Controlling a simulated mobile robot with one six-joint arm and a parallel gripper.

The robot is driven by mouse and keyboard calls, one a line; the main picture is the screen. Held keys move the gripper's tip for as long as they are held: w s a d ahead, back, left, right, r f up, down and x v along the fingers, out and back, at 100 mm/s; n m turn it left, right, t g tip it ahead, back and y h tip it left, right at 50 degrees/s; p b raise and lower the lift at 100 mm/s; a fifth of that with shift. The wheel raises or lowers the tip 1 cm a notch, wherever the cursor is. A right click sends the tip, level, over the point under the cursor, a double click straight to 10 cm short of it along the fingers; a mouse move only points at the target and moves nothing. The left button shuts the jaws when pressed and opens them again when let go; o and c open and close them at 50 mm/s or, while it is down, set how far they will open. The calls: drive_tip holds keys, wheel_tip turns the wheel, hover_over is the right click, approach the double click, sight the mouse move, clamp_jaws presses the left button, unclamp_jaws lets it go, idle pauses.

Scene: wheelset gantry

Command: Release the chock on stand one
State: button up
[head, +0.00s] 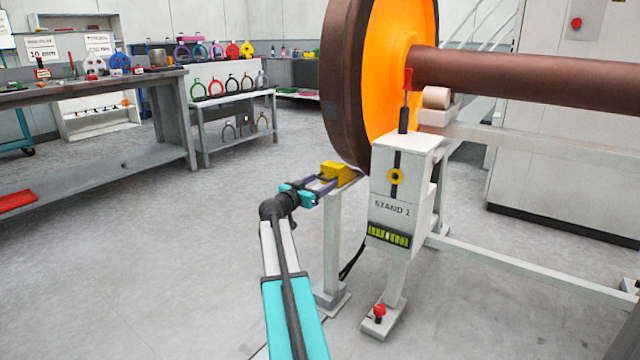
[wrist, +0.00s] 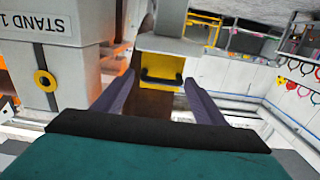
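The yellow chock (head: 337,172) sits against the lower rim of the large brown wheel (head: 345,90), on a post beside stand one (head: 397,205). In the wrist view the chock (wrist: 161,72) shows a dark handle (wrist: 162,78) on its near face. My gripper (head: 326,184) is in front of the chock. In the wrist view its two purple fingers (wrist: 160,88) are apart, one on each side of the chock's handle, with nothing seen between them but the handle ahead. Whether the fingertips touch the chock cannot be told.
Stand one carries a red-tipped lever (head: 407,80), a yellow ring (head: 396,177) and a green indicator (head: 388,237). A red knob (head: 379,311) is on its foot. A brown axle (head: 530,78) runs right from the wheel. A workbench (head: 100,85) stands at the left; floor between is clear.

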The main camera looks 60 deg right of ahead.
drive_tip(key=shift+a, duration=0.1)
idle(0.3)
drive_tip(key=a+p, duration=0.3)
drive_tip(key=a, duration=1)
drive_tip(key=shift+a, duration=0.3)
drive_tip(key=shift+w+r+p, duration=0.1)
drive_tip(key=shift+p, duration=0.2)
